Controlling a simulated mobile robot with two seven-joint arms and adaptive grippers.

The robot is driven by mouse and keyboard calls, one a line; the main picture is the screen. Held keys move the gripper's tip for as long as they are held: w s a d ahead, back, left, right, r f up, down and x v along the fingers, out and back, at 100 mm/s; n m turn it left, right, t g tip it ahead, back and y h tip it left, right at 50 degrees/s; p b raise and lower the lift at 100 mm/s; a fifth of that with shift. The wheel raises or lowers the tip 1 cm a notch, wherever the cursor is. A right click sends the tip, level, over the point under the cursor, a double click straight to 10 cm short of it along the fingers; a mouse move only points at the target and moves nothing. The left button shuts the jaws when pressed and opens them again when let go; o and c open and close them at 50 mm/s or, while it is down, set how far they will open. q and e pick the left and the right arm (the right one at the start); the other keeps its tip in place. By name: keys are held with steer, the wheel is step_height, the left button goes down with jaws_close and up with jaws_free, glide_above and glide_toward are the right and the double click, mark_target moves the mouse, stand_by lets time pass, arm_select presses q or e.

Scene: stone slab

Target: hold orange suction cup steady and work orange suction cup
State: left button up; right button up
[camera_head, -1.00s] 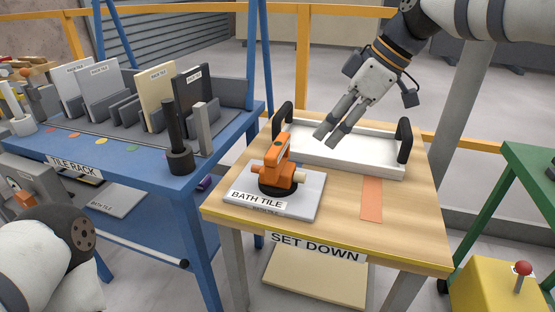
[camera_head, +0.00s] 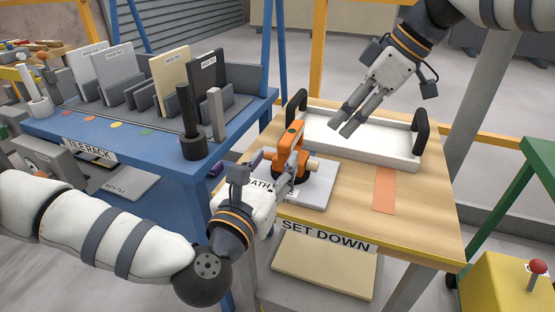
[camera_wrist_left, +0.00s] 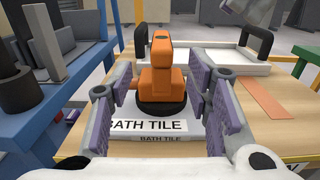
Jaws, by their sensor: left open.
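The orange suction cup (camera_head: 290,151) stands upright on its dark round base on the grey-white tile marked BATH TILE (camera_head: 316,197). In the left wrist view the orange suction cup (camera_wrist_left: 161,67) sits centred beyond and between the open purple-padded fingers, with a gap on each side. My left gripper (camera_head: 284,180) is low at the near side of the cup, and partly hides it in the head view. My right gripper (camera_head: 340,128) hangs over the white tray, behind and right of the cup. Its two fingers are apart with nothing between them.
A white tray (camera_head: 372,151) with black handles fills the back of the wooden table (camera_head: 425,200). An orange strip (camera_head: 385,190) lies to the right on bare wood. The blue tile rack (camera_head: 140,135) with upright tiles and posts stands left. A green frame (camera_head: 510,195) is at right.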

mark_target(293, 135)
arm_select(q)
steer(key=x, duration=1.1)
steer(key=shift+d+f, duration=0.1)
steer(key=shift+d, duration=0.1)
steer(key=c, duration=1.1)
jaws_close()
